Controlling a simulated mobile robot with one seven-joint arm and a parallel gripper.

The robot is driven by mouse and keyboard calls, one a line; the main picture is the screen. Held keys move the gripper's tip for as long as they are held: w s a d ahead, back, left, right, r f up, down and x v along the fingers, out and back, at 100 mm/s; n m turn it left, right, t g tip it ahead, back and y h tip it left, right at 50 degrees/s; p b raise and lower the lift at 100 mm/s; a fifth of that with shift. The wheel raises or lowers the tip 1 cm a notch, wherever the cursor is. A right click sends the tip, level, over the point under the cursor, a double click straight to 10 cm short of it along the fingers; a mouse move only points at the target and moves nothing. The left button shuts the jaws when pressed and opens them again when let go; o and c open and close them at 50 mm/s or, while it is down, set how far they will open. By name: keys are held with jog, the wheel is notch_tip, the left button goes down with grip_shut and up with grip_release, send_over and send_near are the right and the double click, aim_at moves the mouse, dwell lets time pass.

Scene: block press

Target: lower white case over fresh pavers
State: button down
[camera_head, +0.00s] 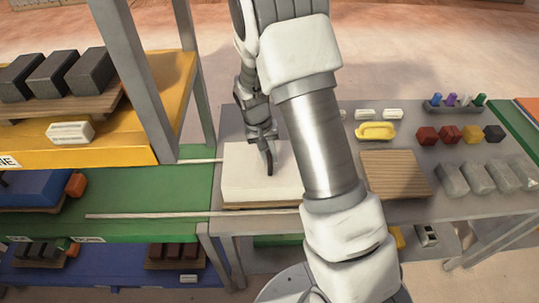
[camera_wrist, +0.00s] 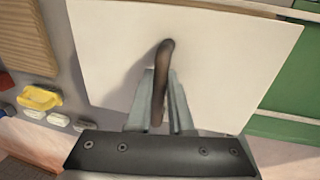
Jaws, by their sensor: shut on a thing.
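The white case (camera_head: 243,180) is a wide flat-topped box at the left end of the grey table, with a brown handle (camera_wrist: 166,52) on top. My gripper (camera_head: 266,137) is above the case and shut on that handle; in the wrist view my gripper (camera_wrist: 160,98) has its fingers on either side of it. The edge of a wooden board (camera_head: 262,205) shows right below the case's front side. I cannot tell if the case touches the board. No pavers show under the case; anything inside it is hidden. My arm covers the area right of the case.
An empty wooden board (camera_head: 396,172), a yellow tray (camera_head: 375,131), coloured blocks (camera_head: 449,134) and grey blocks (camera_head: 478,178) stand to the right. A shelf post (camera_head: 130,75) and the yellow shelf (camera_head: 120,140) with dark blocks (camera_head: 82,76) are close on the left. Pale rails (camera_head: 150,215) run from the green shelf.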

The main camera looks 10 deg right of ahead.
jog(key=c, duration=0.7)
grip_release()
jog(key=shift+c, duration=0.2)
jog(key=a+r, duration=0.3)
jog(key=r, duration=1.3)
jog(key=s+d+r+t+y, duration=0.2)
jog(key=s+r+t, duration=0.1)
jog(key=s+r, duration=0.75)
jog(key=s+d+r+n+t, duration=0.1)
jog(key=s+r+n+t, duration=0.1)
jog(key=s, duration=0.9)
jog(key=shift+r+t, duration=0.3)
jog(key=shift+s+d+f, duration=0.1)
jog(key=shift+s+f, duration=0.05)
jog(key=shift+s, duration=0.4)
jog(key=shift+c, duration=0.3)
jog(key=shift+a, duration=0.2)
